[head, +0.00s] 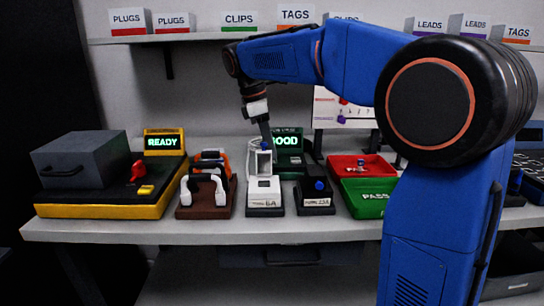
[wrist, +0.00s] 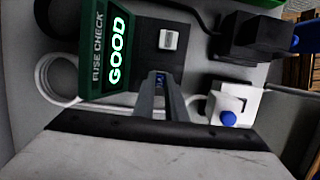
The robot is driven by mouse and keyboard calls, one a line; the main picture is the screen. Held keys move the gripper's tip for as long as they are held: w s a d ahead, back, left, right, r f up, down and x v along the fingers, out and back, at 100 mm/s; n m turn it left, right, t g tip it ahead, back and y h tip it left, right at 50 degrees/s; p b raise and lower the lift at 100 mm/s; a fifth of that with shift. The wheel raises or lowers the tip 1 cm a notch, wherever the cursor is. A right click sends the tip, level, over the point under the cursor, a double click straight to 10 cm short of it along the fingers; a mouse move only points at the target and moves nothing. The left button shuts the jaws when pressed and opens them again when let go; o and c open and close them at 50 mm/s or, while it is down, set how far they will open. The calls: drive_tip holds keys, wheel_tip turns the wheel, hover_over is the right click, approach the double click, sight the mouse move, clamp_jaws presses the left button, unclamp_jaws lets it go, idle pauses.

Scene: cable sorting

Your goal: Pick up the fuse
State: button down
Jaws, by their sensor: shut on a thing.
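My gripper (wrist: 160,80) is shut, with a small bluish piece between its fingertips in the wrist view. The piece is probably the fuse, but most of it is hidden by the fingers. In the head view my gripper (head: 267,143) points down just in front of the fuse checker (head: 289,160), whose green screen reads GOOD. The checker (wrist: 92,60) also shows in the wrist view, with a small white block (wrist: 169,39) on its dark top. The fingertips are beside that block, apart from it in the picture.
A white box (head: 263,185) and a black box with a blue knob (head: 317,190) stand in front. A brown stand (head: 205,207) is to their left. Red (head: 345,160) and green (head: 368,198) trays lie right. A READY station (head: 100,210) fills the left end.

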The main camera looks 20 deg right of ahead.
wheel_tip(320, 180, up, 13)
idle(1.0)
